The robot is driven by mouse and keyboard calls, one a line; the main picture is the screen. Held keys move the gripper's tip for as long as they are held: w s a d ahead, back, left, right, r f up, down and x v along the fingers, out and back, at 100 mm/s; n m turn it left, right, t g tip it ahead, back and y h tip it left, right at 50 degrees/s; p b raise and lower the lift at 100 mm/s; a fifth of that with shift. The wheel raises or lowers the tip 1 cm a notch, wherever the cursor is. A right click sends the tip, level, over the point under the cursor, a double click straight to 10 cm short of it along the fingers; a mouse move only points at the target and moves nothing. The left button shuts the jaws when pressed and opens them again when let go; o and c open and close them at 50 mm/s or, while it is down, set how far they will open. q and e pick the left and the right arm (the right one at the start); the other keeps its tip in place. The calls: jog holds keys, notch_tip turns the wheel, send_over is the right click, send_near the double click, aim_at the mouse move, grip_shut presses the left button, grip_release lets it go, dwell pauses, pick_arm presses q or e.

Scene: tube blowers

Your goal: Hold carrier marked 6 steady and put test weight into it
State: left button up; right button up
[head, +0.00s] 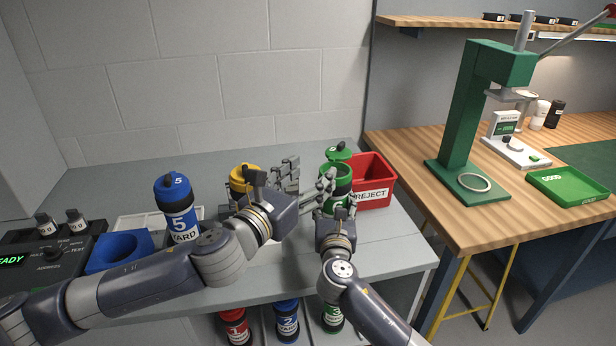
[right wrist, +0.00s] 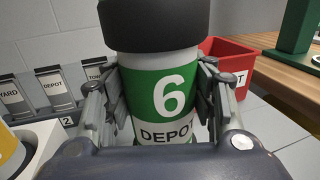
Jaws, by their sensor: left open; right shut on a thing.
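Carrier 6 (head: 340,174) is a green and white cylinder marked DEPOT. It stands upright at the right of the grey table, its green lid (head: 340,154) showing raised and tilted above the body. In the right wrist view its label (right wrist: 160,95) faces me below a black rim. My right gripper (head: 334,196) is shut on the carrier's sides, a finger on each side. My left gripper (head: 287,172) is open, left of carrier 6 and beside the yellow carrier (head: 241,178).
A red REJECT bin (head: 378,170) stands right behind carrier 6. Blue carrier 5 (head: 178,210) stands at left near a blue holder (head: 120,251) and a control panel (head: 45,258). A green press (head: 470,115) and GOOD tray (head: 568,186) are on the wooden bench.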

dwell(0.3)
jog(key=o, duration=1.3)
jog(key=shift+s, duration=0.1)
